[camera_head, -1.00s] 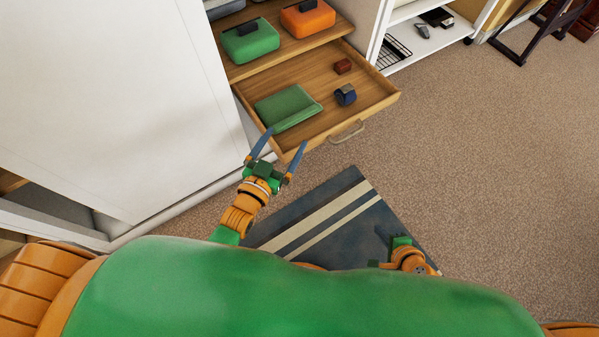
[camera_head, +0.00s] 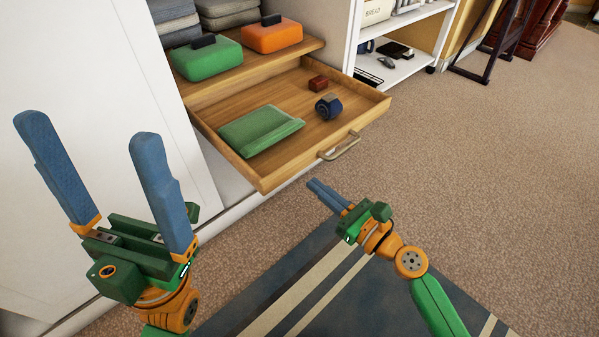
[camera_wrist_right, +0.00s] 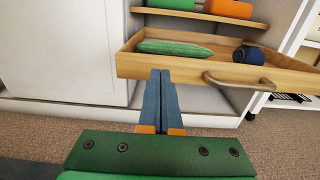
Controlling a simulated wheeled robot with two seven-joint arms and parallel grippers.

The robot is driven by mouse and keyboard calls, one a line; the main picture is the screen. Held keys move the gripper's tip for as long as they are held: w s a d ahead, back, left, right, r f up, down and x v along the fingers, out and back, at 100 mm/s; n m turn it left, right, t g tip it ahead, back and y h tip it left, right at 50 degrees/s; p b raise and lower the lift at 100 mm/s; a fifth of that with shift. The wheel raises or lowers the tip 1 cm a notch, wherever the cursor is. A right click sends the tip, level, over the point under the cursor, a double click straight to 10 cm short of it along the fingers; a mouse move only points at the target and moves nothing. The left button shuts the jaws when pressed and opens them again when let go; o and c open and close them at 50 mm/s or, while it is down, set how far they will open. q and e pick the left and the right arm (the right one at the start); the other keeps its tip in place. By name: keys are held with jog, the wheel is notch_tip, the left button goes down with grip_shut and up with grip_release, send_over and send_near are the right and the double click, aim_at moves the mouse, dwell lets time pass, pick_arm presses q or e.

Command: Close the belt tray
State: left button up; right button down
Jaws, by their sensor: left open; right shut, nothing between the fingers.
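The wooden belt tray (camera_head: 262,175) is pulled out of the cabinet. It holds a folded green cloth item (camera_head: 258,130), a rolled dark blue belt (camera_head: 328,107) and a small red-brown box (camera_head: 318,84). Its metal handle (camera_head: 340,147) is on the front. In the right wrist view the tray front (camera_wrist_right: 190,68) and handle (camera_wrist_right: 238,82) lie ahead. My right gripper (camera_head: 327,195) is shut and empty, in front of and below the tray front, left of the handle in the wrist view. My left gripper (camera_head: 95,150) is open and empty, raised before the white door, left of the tray.
A shelf (camera_head: 255,67) above the tray holds a green case (camera_head: 208,60) and an orange case (camera_head: 272,36). A white door panel (camera_head: 90,70) stands at left. White shelving (camera_head: 410,65) stands at right. A striped rug (camera_head: 300,270) lies below; carpet at right is clear.

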aim_at(290, 165)
jog(key=x, duration=0.5)
jog(key=shift+w+a+f+b, duration=0.1)
jog(key=shift+w+b, duration=0.05)
jog(key=shift+b, duration=0.15)
jog(key=shift+w+a, duration=0.1)
jog(key=shift+w, duration=0.05)
jog(key=shift+w+a, duration=0.1)
